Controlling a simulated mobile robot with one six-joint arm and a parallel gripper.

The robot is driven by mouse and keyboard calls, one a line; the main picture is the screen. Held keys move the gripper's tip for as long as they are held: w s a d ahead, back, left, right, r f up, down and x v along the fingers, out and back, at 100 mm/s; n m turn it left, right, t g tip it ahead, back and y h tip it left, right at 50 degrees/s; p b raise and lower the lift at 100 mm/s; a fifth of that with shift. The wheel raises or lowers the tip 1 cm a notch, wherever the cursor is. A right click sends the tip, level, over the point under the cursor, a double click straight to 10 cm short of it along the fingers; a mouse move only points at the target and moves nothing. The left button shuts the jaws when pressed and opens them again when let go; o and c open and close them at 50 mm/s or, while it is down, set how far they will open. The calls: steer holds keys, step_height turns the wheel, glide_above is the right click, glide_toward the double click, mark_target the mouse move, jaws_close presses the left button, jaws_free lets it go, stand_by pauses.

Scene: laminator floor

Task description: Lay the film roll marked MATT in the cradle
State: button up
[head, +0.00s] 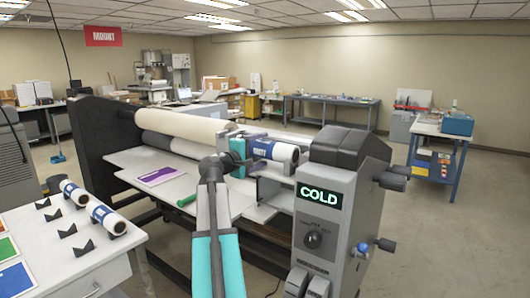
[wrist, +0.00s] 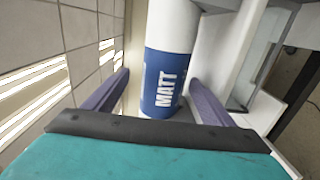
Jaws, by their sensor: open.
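The film roll (wrist: 165,75), white with a blue label reading MATT, runs between my gripper's fingers in the wrist view. In the head view this roll (head: 276,150) lies level at the laminator's right end, beside the COLD panel. My gripper (head: 257,150), teal with purple fingers, is at the roll's left end. Its fingers (wrist: 155,90) are open, one on each side of the roll; whether they touch it I cannot tell. A pale support (head: 270,170) shows under the roll; whether it is the cradle, and whether the roll rests in it, is unclear.
The laminator's long cream roller (head: 170,124) is behind my gripper. A purple sheet (head: 160,175) and a green-handled tool (head: 187,200) lie on its bed. Two other blue-labelled rolls (head: 107,217) and several black V-shaped holders (head: 84,248) are on the white table at left.

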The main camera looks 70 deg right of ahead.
steer(key=b+v, duration=0.2)
steer(key=v, duration=0.8)
steer(key=shift+a, duration=0.2)
steer(key=shift+w, duration=0.1)
stand_by(0.4)
